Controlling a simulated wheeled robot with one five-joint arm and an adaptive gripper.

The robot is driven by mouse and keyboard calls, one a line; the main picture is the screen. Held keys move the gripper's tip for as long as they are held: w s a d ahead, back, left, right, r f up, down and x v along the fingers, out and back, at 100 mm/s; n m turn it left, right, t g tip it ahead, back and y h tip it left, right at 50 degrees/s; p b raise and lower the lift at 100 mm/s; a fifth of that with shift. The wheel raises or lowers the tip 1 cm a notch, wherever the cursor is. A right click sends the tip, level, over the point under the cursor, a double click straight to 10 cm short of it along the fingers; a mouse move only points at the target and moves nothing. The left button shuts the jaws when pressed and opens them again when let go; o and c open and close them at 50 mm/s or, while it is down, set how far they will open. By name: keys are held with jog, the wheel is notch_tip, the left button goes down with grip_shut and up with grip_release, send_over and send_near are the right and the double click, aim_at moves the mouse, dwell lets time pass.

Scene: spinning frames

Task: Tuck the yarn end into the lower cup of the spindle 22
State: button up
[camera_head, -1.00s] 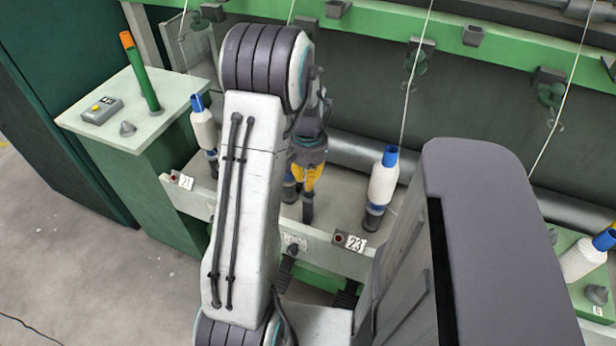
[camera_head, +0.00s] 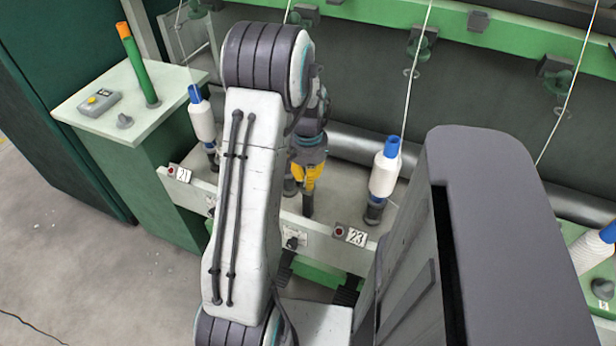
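My gripper (camera_head: 307,205) is low over the spindle rail between spindles 21 and 23. Its yellow part (camera_head: 310,178) and a dark finger point down. My arm covers part of it, and I cannot tell whether its fingers are open or shut. A small dark part (camera_head: 290,187) shows just left of the gripper at the place between 21 and 23, probably the base of spindle 22. The rest of that spindle, its number plate and its lower cup are hidden by my arm and gripper. I cannot make out the yarn end.
A white bobbin with a blue top (camera_head: 385,176) stands at plate 23 (camera_head: 357,237), right of my gripper. Another bobbin (camera_head: 202,120) stands near plate 21 (camera_head: 183,174). A green cabinet (camera_head: 185,90) with a grey control box (camera_head: 99,102) is at left.

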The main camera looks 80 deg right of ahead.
jog(key=o, duration=0.5)
notch_tip(320, 180, up, 12)
dwell(0.6)
dwell(0.7)
